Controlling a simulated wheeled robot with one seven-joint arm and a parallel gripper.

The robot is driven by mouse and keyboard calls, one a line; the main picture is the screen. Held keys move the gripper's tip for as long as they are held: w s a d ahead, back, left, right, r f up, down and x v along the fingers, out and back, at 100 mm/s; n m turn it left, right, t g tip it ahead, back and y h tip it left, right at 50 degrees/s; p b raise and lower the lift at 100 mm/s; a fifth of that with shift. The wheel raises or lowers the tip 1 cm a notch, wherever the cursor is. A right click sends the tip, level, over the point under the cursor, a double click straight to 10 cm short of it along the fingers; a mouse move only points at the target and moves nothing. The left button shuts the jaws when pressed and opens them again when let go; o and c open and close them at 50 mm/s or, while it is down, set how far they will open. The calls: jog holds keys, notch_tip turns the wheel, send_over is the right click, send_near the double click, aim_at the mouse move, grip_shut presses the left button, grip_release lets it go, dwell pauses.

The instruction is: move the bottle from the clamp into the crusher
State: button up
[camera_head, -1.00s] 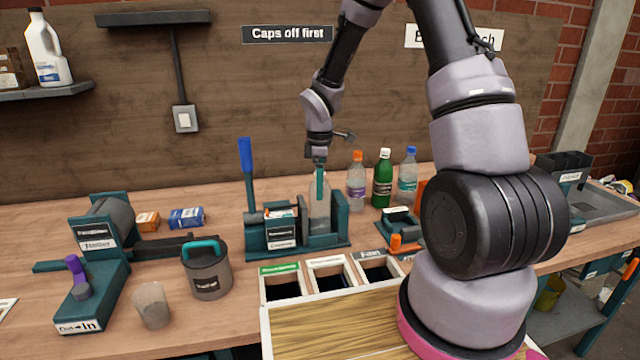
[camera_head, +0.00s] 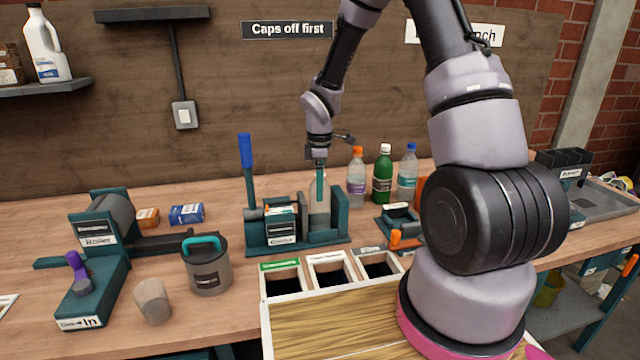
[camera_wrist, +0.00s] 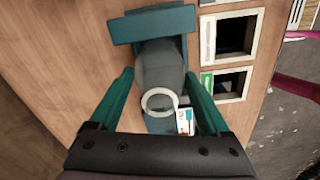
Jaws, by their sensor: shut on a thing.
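The clear bottle (camera_head: 319,220) stands upright in the teal crusher (camera_head: 290,246), between its block and its right end wall. The crusher has a raised blue lever. My gripper (camera_head: 319,187) reaches down from above and is shut on the bottle's upper part. In the wrist view the bottle's pale neck ring (camera_wrist: 160,102) lies between my two teal fingers (camera_wrist: 163,112). The contact of the fingers with the bottle is hard to see. The small teal clamp (camera_head: 397,219) with an orange handle stands to the right and holds no bottle that I can see.
Three capped bottles (camera_head: 383,176) stand behind the clamp. Open bins (camera_head: 330,270) lie in front of the crusher. A grey can with a teal handle (camera_head: 208,270), a cup (camera_head: 152,302) and the roller (camera_head: 95,255) are to the left.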

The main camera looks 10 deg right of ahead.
jog(key=o, duration=1.6)
jog(key=shift+c, duration=0.2)
notch_tip(320, 180, up, 11)
jog(key=shift+f, duration=0.1)
jog(key=s+d+r+m+t, duration=0.2)
jog(key=s+r+m, duration=0.2)
jog(key=r, duration=0.3)
jog(key=s+d+r+m+t, duration=0.1)
jog(key=s+d+r+m, duration=0.1)
jog(key=s+r+m, duration=0.4)
jog(key=s+d+r+m+t+y, duration=0.1)
jog(key=s+r+m+t, duration=0.3)
jog(key=s+r+m, duration=0.5)
jog(key=s+y, duration=0.1)
jog(key=s, duration=0.3)
jog(key=shift+d+r, duration=0.2)
jog(key=shift+d, duration=0.2)
